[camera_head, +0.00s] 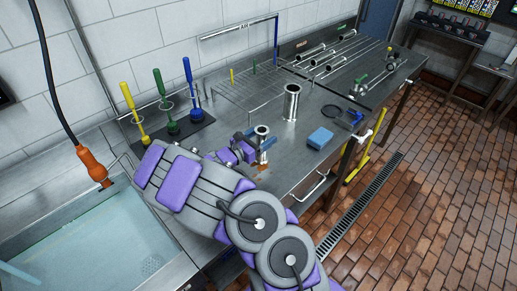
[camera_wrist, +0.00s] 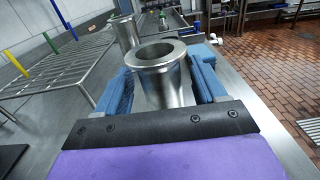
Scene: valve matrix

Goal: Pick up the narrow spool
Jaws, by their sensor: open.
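The narrow spool (camera_head: 262,132) is a shiny steel tube with a flared rim, upright on the steel counter. My gripper (camera_head: 259,143) is open around it. In the wrist view, the spool (camera_wrist: 166,77) stands between the two blue finger pads of my gripper (camera_wrist: 163,86), one on each side. A gap shows beside the left pad; contact on the right I cannot tell. The spool's base is hidden behind my gripper's dark bar. A taller, wider steel spool (camera_head: 292,103) stands behind it, also in the wrist view (camera_wrist: 125,32).
A blue sponge (camera_head: 320,138) lies to the right. A wire rack (camera_head: 245,88) and a stand of yellow, green and blue brushes (camera_head: 172,125) are behind and left. A water-filled sink (camera_head: 95,235) is at left. Pipes (camera_head: 335,55) lie further back.

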